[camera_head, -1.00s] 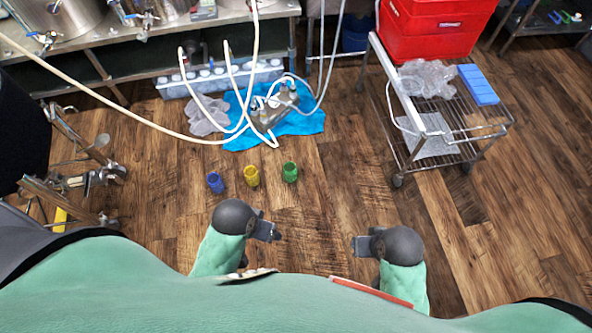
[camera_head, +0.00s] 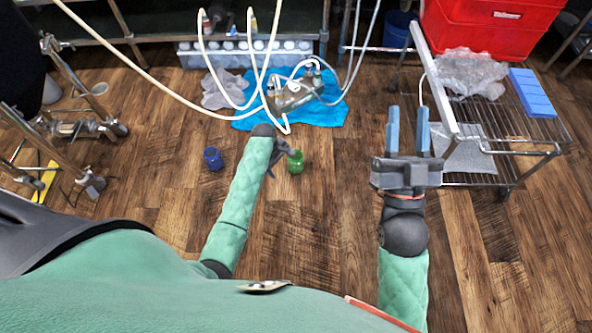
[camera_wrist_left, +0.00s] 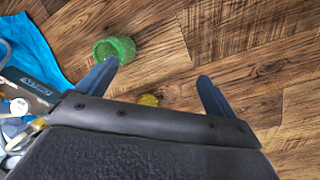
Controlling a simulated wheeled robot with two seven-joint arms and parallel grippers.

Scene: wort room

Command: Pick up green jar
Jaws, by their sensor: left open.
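The green jar (camera_head: 296,163) stands on the wooden floor, just right of my left gripper (camera_head: 284,156) in the head view. In the left wrist view the green jar (camera_wrist_left: 115,47) lies beyond the tip of the left-hand finger, outside the gap between the fingers. My left gripper (camera_wrist_left: 157,72) is open and empty there. A yellow jar (camera_wrist_left: 149,100) shows small between its fingers, further off; in the head view my left arm hides it. My right gripper (camera_head: 407,112) is open and empty, raised at the right, well away from the jar.
A blue jar (camera_head: 213,158) stands left of my left arm. A blue cloth (camera_head: 318,112) with hoses and metal fittings lies behind the jars.

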